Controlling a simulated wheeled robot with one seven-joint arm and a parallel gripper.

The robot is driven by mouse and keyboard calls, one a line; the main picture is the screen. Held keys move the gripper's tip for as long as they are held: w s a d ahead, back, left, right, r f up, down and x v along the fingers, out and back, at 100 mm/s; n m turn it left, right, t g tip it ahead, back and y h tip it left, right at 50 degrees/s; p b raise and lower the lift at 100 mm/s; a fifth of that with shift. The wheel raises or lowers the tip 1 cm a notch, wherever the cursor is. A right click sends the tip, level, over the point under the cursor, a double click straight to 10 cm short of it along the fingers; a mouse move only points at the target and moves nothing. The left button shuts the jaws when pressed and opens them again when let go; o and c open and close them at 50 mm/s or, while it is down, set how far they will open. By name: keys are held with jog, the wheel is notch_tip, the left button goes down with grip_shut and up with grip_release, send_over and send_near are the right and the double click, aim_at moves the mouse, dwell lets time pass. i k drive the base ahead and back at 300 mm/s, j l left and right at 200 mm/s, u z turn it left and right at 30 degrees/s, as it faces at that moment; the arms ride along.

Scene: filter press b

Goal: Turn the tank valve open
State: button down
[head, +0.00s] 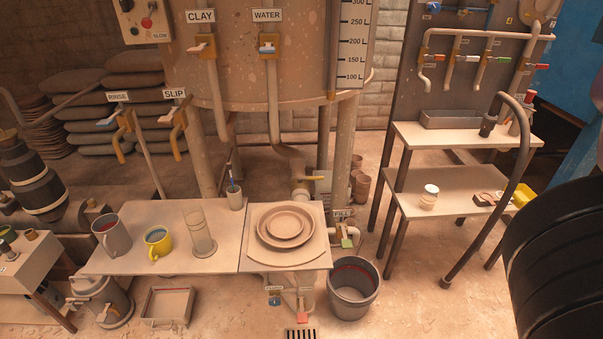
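A large clay-spattered tank (262,60) stands at the back centre. Below it, an outlet pipe carries a valve with a short yellow lever (313,178), lying roughly level in the picture. A small tag beside this valve is too small to read. Other valves on or near the tank carry labels: CLAY (200,48), WATER (268,50) with a blue-marked lever, RINSE (108,121) and SLIP (170,116). A FILL valve (347,243) with a green-tipped lever sits lower right. No tag that I can read says "tank". My gripper is not in view.
A bench (170,260) with mugs and a glass cylinder stands in front of the tank, beside a board (290,256) bearing round plates. A grey bucket (353,290) stands on the floor to its right. A two-level shelf (455,133) with a curved rail is further right.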

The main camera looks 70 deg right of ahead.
aim_at(311, 178)
jog(key=i+l+z, duration=0.15)
jog(key=z, duration=1.4)
jog(key=i+j+z, duration=0.15)
jog(key=i, duration=0.3)
jog(key=i+l+u, duration=0.25)
jog(key=l, duration=0.4)
jog(key=i, duration=0.1)
